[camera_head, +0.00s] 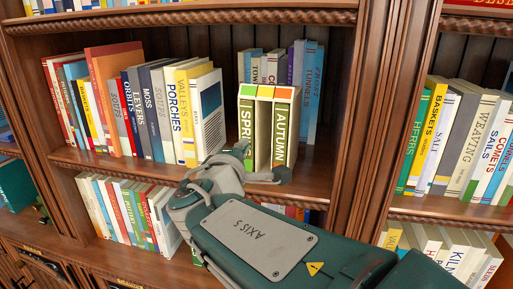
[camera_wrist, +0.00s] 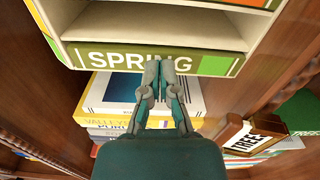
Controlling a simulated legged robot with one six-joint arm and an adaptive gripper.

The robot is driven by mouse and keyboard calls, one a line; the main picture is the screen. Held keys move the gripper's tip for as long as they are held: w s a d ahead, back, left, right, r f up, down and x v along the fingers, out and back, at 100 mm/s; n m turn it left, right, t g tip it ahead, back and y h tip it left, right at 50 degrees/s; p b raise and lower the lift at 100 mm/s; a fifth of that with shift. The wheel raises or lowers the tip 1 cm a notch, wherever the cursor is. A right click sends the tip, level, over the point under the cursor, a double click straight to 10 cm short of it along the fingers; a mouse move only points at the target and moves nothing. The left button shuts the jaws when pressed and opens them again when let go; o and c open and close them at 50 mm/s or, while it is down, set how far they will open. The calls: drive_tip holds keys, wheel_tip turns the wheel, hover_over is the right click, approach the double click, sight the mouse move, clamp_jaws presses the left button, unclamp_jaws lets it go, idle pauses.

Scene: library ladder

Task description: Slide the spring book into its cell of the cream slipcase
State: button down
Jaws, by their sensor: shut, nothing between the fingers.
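The spring book (camera_head: 246,125) has a green spine with white SPRING lettering. It stands upright at the left side of the cream slipcase (camera_head: 262,135), and its spine (camera_wrist: 150,60) also shows in the wrist view. There the slipcase (camera_wrist: 150,20) shows an open cell beside the book. I cannot tell how deep the book sits. A green AUTUMN book (camera_head: 281,130) stands at the right side. My gripper (camera_head: 243,147) is shut and empty at the lower front of the spring book. In the wrist view its fingertips (camera_wrist: 165,64) overlap the spine's edge; contact is unclear.
A row of books (camera_head: 150,105) stands left of the slipcase, with a gap between. Blue books (camera_head: 312,85) stand behind it on the right. A wooden upright (camera_head: 370,90) bounds the bay. A TREE-labelled object (camera_wrist: 250,136) lies right in the wrist view.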

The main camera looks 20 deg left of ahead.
drive_tip(key=shift+w, duration=0.25)
drive_tip(key=shift+s, duration=0.1)
drive_tip(key=s+d, duration=0.1)
drive_tip(key=s, duration=1.4)
drive_tip(key=w+d+f+m+g+h, duration=0.2)
drive_tip(key=d+f+m+g, duration=0.15)
drive_tip(key=d, duration=0.45)
drive_tip(key=w+d+f+m+g+h, duration=0.2)
drive_tip(key=d+f, duration=0.2)
drive_tip(key=d, duration=0.4)
drive_tip(key=w+d+f+m+g+h, duration=0.2)
drive_tip(key=d+f+m, duration=0.1)
drive_tip(key=d, duration=0.5)
drive_tip(key=s+d+f+m+g+y, duration=0.4)
drive_tip(key=s+d+f+m, duration=0.4)
drive_tip(key=d+m, duration=0.3)
drive_tip(key=shift+s+f+m+g, duration=0.25)
drive_tip(key=shift+s+m+g, duration=0.2)
drive_tip(key=shift+s+m, duration=0.25)
